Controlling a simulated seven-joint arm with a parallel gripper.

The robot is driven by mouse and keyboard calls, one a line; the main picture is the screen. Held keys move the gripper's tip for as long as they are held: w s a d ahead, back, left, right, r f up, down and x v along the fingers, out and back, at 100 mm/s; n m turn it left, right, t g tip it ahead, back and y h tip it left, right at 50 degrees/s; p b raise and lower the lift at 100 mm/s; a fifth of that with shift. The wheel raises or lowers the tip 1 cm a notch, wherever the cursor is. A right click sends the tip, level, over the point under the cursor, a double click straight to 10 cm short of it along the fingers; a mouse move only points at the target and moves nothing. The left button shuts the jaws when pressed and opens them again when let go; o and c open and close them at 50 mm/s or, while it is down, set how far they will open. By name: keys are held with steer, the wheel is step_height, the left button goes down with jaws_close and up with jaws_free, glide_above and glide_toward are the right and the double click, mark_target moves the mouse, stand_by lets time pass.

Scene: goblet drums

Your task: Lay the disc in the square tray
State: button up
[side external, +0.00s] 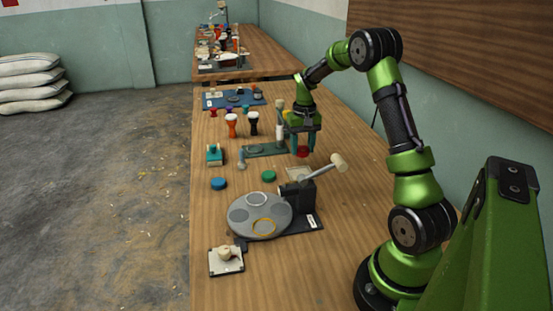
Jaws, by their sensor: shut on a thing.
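My gripper (302,147) points down over the right side of the table, shut on a red disc (302,152). The red disc shows just below my fingers; a small gap to the table is hard to judge. A pale square tray (294,172) lies just in front of it, partly hidden by the black block and the wooden mallet. A blue disc (218,184) and a green disc (268,176) lie on the table to the left of that tray.
A grey round plate with rings (240,215) and a black block (297,193) with a mallet (339,162) stand in front. A white square plate (226,260) holds a cream object. Goblet drums (231,125), a green fixture (264,150) and a blue mat (235,99) are behind.

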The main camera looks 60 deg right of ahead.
mark_target(301, 175)
step_height(301, 175, down, 8)
steer(key=shift+r, duration=0.25)
steer(key=shift+a+f, duration=0.1)
steer(key=o, duration=1.1)
step_height(301, 175, up, 12)
steer(key=shift+f, duration=0.1)
steer(key=a+r+n+t, duration=0.1)
steer(key=a+r+t, duration=0.1)
steer(key=a+r, duration=0.75)
steer(key=s+a+n+t, duration=0.1)
steer(key=s+a, duration=0.3)
steer(key=a, duration=0.3)
steer(key=s+a+r+n+t+y, duration=0.1)
steer(key=s+a+t, duration=0.1)
steer(key=s+a, duration=0.3)
steer(key=s+a+r+n+t+y, duration=0.1)
steer(key=s+a, duration=0.3)
steer(key=a, duration=0.6)
steer(key=shift+s+n+t, duration=0.4)
steer(key=shift+n+t, duration=0.1)
steer(key=shift+t, duration=0.1)
